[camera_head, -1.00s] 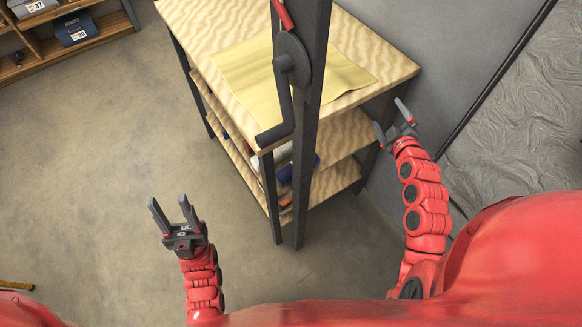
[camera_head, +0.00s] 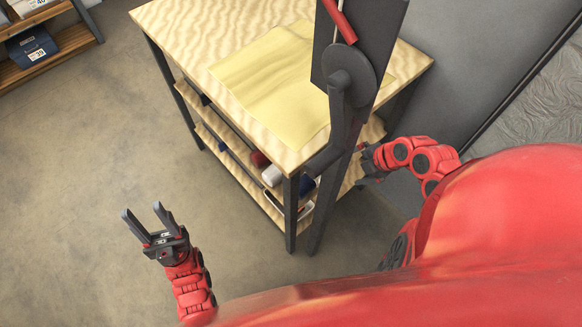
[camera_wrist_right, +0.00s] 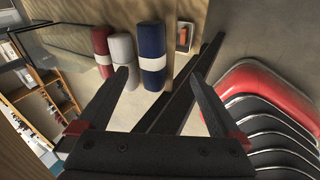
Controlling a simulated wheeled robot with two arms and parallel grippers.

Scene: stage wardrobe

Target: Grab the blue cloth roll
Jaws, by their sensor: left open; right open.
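The blue cloth roll (camera_wrist_right: 152,40) has a white band and lies among other rolls in the right wrist view. In the head view only a bit of the blue roll (camera_head: 307,187) shows behind the dark post, inside the shelf unit. My right gripper (camera_wrist_right: 160,80) is open, its fingers pointing towards the rolls, with nothing between them. In the head view my right gripper (camera_head: 368,158) is at the unit's right side, partly hidden. My left gripper (camera_head: 142,212) is open and empty over the floor at left.
A red roll (camera_wrist_right: 102,48) and a grey roll (camera_wrist_right: 122,58) lie left of the blue one. A small orange-and-dark item (camera_wrist_right: 184,36) is right of it. A yellow sheet (camera_head: 270,80) covers the wooden top (camera_head: 180,30). Open floor (camera_head: 80,150) lies left.

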